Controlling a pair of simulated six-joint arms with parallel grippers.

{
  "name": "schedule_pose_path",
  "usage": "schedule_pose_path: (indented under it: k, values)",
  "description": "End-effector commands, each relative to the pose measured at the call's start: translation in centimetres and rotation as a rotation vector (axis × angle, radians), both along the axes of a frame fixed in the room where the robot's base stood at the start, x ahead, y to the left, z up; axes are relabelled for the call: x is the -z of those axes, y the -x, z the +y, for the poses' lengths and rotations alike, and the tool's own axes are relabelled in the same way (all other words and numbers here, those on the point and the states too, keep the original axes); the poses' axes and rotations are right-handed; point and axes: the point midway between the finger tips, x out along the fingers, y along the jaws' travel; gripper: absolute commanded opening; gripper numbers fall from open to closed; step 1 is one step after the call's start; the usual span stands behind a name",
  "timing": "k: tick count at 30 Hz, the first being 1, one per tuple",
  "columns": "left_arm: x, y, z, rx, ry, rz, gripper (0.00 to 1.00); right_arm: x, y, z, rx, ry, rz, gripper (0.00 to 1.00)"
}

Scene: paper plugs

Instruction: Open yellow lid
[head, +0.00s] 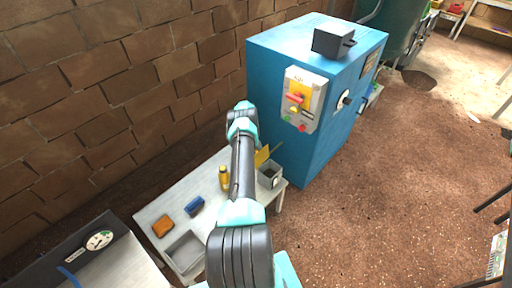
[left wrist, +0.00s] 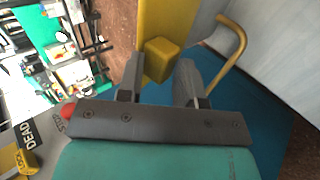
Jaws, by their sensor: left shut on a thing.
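My left gripper (left wrist: 158,72) is shut on a small yellow block (left wrist: 160,58) that joins a larger flat yellow piece (left wrist: 167,20), apparently the yellow lid. A bent yellow rod (left wrist: 236,48) shows to the right of the fingers in the left wrist view. In the head view a yellow piece (head: 262,156) stands just right of my left arm, beside a small grey box (head: 270,176) with a dark opening. My arm hides part of it and the gripper's fingers. How far the lid is open cannot be told. My right gripper is not in view.
A blue cabinet (head: 290,70) with a grey switch panel (head: 303,92) stands behind the table. On the table (head: 162,196) are a yellow cylinder (head: 224,179), a blue block (head: 194,207), an orange block (head: 163,227) and a grey tray (head: 184,251). A gauge box (head: 80,240) stands at lower left.

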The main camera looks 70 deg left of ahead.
Motion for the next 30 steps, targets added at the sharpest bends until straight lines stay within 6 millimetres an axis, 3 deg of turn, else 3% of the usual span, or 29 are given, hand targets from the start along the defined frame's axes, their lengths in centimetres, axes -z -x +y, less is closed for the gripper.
schedule_pose_path:
  k: [1, 2, 3, 4, 6, 22, 25, 30]
  values:
    - [2.0, -0.4, -1.4, 0.002, 0.018, 0.005, 0.0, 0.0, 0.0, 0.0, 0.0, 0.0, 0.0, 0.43]
    - [2.0, -0.4, -1.4, 0.003, 0.018, 0.004, 0.34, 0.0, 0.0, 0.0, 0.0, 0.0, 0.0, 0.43]
    - [2.0, -0.4, -1.4, 0.003, 0.018, 0.004, 0.39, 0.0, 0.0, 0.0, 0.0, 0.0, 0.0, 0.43]
    - [2.0, -0.4, -1.4, 0.003, 0.018, 0.004, 0.53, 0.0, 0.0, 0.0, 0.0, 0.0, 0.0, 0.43]
    - [2.0, -0.4, -1.4, 0.002, 0.017, 0.006, 0.66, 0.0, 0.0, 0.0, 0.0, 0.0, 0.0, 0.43]
    - [1.8, 0.0, -1.0, -0.002, 0.014, 0.007, 0.61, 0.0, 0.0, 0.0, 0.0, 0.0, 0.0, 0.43]
    - [1.3, 0.2, -0.5, -0.002, 0.013, 0.008, 0.51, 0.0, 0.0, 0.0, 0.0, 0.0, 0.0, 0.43]
    - [-0.3, 0.8, 1.0, 0.0, 0.012, 0.005, 0.51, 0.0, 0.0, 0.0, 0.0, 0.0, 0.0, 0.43]
